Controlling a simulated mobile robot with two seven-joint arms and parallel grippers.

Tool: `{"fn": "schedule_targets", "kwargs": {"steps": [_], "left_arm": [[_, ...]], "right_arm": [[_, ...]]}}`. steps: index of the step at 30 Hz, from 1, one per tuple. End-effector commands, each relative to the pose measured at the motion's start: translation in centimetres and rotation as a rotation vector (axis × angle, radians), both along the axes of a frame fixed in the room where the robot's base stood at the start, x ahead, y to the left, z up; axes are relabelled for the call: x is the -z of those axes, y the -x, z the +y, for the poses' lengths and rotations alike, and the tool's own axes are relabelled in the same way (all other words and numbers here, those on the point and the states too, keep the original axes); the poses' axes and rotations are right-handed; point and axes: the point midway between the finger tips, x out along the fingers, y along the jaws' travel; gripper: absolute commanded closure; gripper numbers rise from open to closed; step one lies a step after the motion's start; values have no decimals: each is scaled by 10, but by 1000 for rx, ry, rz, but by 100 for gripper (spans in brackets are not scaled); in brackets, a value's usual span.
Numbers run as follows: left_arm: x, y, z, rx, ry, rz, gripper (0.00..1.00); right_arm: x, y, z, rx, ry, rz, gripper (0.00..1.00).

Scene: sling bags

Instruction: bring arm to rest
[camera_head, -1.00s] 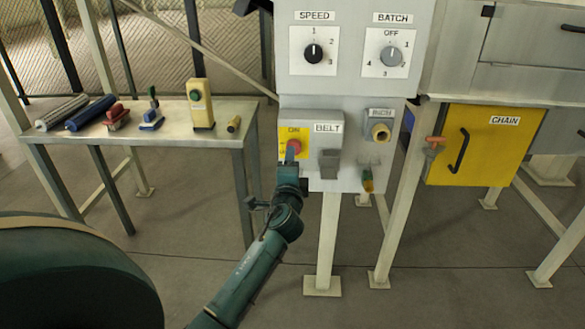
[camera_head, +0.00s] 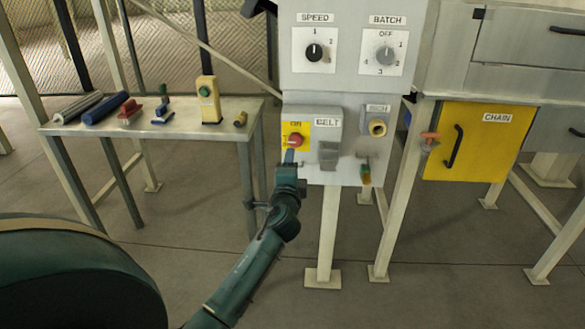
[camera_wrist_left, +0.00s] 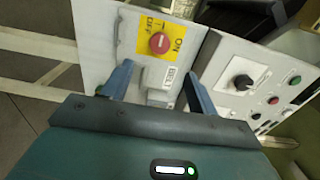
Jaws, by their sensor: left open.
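My left arm reaches up from the bottom of the head view, and its gripper (camera_head: 289,157) is just below the red knob (camera_head: 295,141) on the yellow ON plate of the control panel (camera_head: 340,90). In the left wrist view the two blue fingers of the gripper (camera_wrist_left: 158,84) are spread apart with nothing between them. The red knob (camera_wrist_left: 160,43) shows beyond the fingertips, apart from them. My right gripper is not in view.
A yellow CHAIN door (camera_head: 475,145) is at the right. The floor in front is clear.

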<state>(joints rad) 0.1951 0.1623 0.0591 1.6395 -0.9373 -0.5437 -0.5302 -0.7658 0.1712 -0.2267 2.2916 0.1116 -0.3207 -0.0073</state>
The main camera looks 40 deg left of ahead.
Motion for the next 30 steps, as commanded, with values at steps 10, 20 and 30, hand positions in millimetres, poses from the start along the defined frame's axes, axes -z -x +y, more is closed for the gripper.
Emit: {"fn": "schedule_targets", "kwargs": {"steps": [10,20,30], "left_arm": [[10,6,-8,23,34,3,41],[108,124,-134,312,726,42,41],[120,239,-227,361,1408,100,41]], "right_arm": [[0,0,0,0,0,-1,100],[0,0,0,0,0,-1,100],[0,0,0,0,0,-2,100]]}}
